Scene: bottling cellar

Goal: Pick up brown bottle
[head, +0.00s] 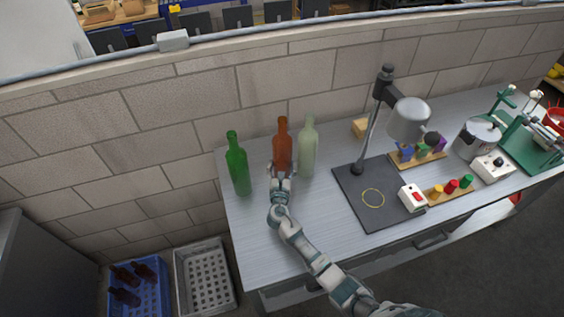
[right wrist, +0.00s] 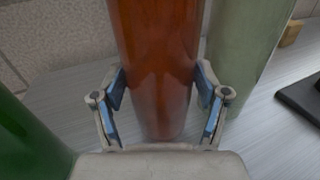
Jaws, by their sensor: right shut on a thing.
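The brown bottle (head: 282,146) stands upright on the metal table (head: 262,233), between a green bottle (head: 238,165) on its left and a pale clear-green bottle (head: 308,148) on its right. My right gripper (head: 281,172) is at its lower part. In the right wrist view the brown bottle (right wrist: 157,65) is between the two blue-padded fingers of my right gripper (right wrist: 164,100), which are shut on it. The bottle's base seems to be at the tabletop; I cannot tell if there is a gap. My left gripper is not in view.
The green bottle (right wrist: 25,145) and pale bottle (right wrist: 248,45) are close on either side. A lamp (head: 408,119) on a dark base, coloured pegs and a green device (head: 530,135) stand to the right. A blue crate (head: 152,297) with brown bottles and a grey crate (head: 205,280) are lower left.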

